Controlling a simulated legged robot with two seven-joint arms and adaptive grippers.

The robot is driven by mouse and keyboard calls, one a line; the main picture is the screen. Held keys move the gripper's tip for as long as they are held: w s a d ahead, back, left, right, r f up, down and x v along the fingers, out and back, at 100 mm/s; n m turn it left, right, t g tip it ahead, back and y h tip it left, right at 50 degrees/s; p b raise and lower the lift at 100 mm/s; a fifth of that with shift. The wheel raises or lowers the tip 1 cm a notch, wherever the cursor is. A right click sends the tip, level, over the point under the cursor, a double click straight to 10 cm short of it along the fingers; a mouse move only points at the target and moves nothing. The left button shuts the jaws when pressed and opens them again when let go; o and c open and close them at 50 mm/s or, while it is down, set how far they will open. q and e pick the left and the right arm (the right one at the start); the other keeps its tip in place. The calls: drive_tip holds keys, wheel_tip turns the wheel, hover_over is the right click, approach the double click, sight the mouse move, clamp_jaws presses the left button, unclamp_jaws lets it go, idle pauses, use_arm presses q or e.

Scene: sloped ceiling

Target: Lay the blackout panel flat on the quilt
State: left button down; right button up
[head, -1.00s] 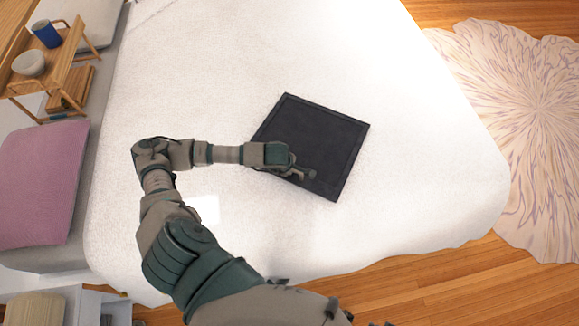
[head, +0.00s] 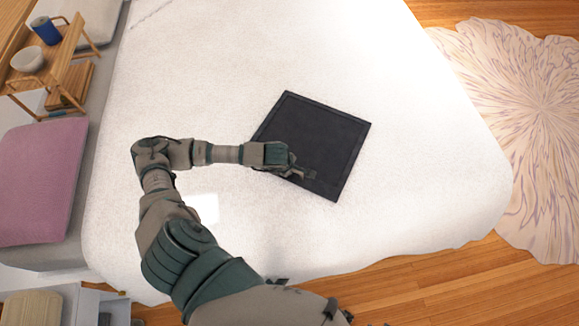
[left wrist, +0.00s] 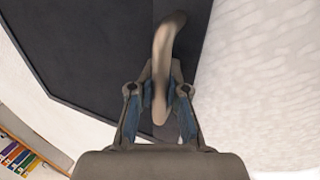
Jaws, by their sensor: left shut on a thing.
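The blackout panel (head: 315,140) is a dark, nearly square sheet with a raised border, seen over the white quilt (head: 400,180) near the middle of the head view. It also fills the upper left of the left wrist view (left wrist: 90,50). I cannot tell whether all of it touches the quilt. My right gripper is not in view.
A wooden tray table (head: 60,65) with a blue cup (head: 46,32) and white bowl (head: 27,59) stands at the upper left, near a mauve pillow (head: 42,180). A patterned rug (head: 530,120) lies right of the bed. The quilt around the panel is clear.

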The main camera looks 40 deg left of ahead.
use_arm(q)
drive_tip(key=c, duration=1.1)
unclamp_jaws()
drive_tip(key=shift+s, duration=0.1)
drive_tip(key=v, duration=1.1)
drive_tip(key=shift+r, duration=0.45)
